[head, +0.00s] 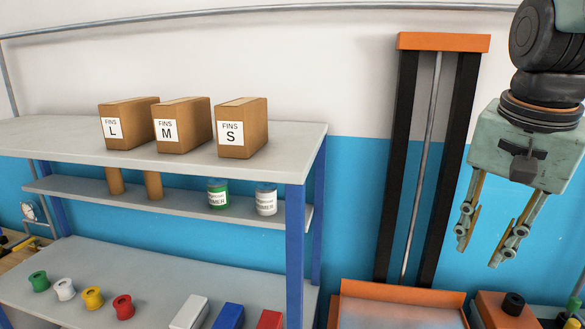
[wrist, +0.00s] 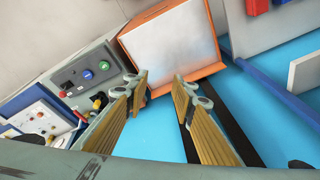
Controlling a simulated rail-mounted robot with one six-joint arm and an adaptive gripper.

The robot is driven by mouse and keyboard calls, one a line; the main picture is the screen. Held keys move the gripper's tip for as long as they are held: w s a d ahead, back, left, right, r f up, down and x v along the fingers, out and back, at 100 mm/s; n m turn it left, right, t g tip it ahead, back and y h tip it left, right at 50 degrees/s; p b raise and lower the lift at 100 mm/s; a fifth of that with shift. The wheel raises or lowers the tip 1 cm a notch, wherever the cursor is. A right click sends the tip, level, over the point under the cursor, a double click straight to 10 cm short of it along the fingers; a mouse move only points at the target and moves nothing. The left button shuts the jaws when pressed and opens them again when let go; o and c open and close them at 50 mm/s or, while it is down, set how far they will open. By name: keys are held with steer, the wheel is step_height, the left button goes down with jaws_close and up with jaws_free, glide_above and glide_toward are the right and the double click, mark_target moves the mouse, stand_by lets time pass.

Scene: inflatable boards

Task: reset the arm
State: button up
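My gripper (head: 480,245) hangs at the right of the head view, pointing down. Its two fingers are spread apart with nothing between them. In the wrist view my gripper (wrist: 160,92) also shows open and empty, with ribbed tan pads on both fingers. My arm comes in from the top right corner of the head view. The gripper is in free air, to the right of the orange-topped black frame (head: 408,160), and touches nothing that I can see.
A shelf unit (head: 295,168) stands at left with cardboard fin boxes (head: 240,142), a green can (head: 218,198), a white can (head: 266,205) and several coloured spools (head: 92,297). An orange-rimmed tray (head: 400,290) is low at centre right. A control panel (wrist: 88,77) shows in the wrist view.

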steer(key=s+a+f+n+b, duration=0.1)
steer(key=s+a+f+n, duration=0.1)
steer(key=s+a+n, duration=0.2)
steer(key=s+a+f+n+t+y+b, duration=0.1)
steer(key=s+a+n, duration=0.4)
steer(key=s, duration=0.8)
steer(key=a+f, duration=0.1)
steer(key=a, duration=0.2)
steer(key=shift+f, duration=0.3)
steer(key=shift+a, duration=0.1)
stand_by(0.6)
